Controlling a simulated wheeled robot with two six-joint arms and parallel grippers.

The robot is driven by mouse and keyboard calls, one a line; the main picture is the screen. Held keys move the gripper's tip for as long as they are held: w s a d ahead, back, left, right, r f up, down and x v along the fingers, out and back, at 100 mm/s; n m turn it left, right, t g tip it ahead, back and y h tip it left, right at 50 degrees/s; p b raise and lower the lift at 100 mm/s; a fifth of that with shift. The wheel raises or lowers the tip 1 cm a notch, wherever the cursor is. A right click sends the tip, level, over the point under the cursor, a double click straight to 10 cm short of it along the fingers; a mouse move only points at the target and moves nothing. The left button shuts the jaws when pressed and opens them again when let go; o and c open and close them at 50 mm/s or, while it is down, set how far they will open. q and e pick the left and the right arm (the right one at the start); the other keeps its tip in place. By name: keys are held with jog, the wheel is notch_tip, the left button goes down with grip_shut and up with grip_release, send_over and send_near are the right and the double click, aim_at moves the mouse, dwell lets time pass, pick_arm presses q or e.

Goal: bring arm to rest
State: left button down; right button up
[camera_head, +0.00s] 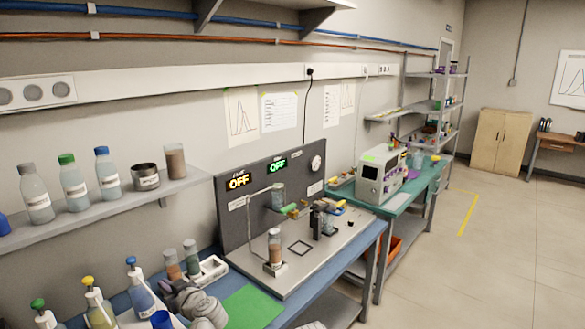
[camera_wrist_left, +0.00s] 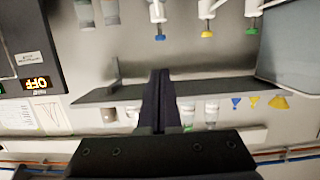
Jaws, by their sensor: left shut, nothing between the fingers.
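My left gripper (camera_head: 168,287) shows low in the head view, at the end of my grey arm, over the near left part of the blue bench. In the left wrist view the two dark fingers (camera_wrist_left: 160,80) are together with nothing between them. That view looks upside down, with a shelf edge behind the fingers. The classifier machine (camera_head: 232,230) stands to the right of the gripper, with a grey panel and two displays reading OFF. My right gripper does not show.
Pump bottles (camera_head: 142,290) stand close left of the gripper. Vials in a white holder (camera_head: 212,268) stand just beyond it. A wall shelf (camera_head: 100,208) with several bottles hangs above. A green mat (camera_head: 252,308) lies to the right, with bare bench around it.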

pick_arm(q)
jog(key=w+d+r+m+t+h, duration=0.6)
jog(key=w+d+t, duration=0.15)
jog(key=d, duration=0.25)
jog(key=s+d+f+m+g+h, duration=0.15)
jog(key=d+f+m+h, duration=0.3)
jog(key=d+h, duration=0.55)
jog(key=s+d+f+m+g, duration=0.3)
jog(key=s+d+f+g, duration=0.1)
jog(key=d+f+g, duration=0.15)
jog(key=s+a+f+n+g+y, duration=0.2)
jog(key=s+a+f+g, duration=0.3)
jog(key=s, duration=0.3)
jog(key=s+a+f+n+g+y, duration=0.25)
jog(key=s+f+g, duration=0.25)
jog(key=s+f, duration=0.35)
jog(key=s+d+m+y, duration=0.1)
jog(key=s+d+m, duration=0.3)
jog(key=d, duration=0.5)
jog(key=shift+s+d+r+m+g, duration=0.3)
jog(key=shift+s+r+g, duration=0.15)
jog(key=shift+s, duration=0.45)
